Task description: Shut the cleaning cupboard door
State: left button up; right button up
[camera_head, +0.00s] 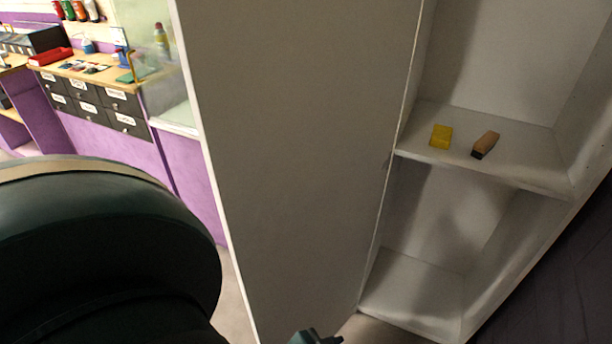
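The cleaning cupboard door (300,150) is a tall, pale grey panel standing open in the middle of the view. Its right edge meets the white cupboard (480,180), whose inside is exposed on the right. A dark green piece (316,337), which looks like part of my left gripper, shows at the bottom edge by the foot of the door. Its fingers are mostly cut off, so I cannot tell if it is open or touches the door. My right gripper is not in view.
A yellow sponge (441,136) and a wooden brush (485,145) lie on the cupboard shelf. My large dark arm link fills the lower left. Behind it stand a workbench (100,75) with black drawers and a purple wall. A strip of floor (236,305) shows left of the door.

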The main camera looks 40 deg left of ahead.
aim_at(296, 105)
jog(key=k+j+z, duration=0.2)
jog(key=k+j, duration=0.5)
jog(key=k+j+z, duration=0.1)
jog(key=j, duration=0.45)
jog(key=k+j, duration=0.1)
jog(key=j, duration=0.75)
jog(key=i+j+z, duration=0.1)
jog(key=j, duration=0.25)
jog(key=k, duration=0.4)
jog(key=k+j+u, duration=0.1)
jog(key=u, duration=0.2)
jog(key=j, duration=0.1)
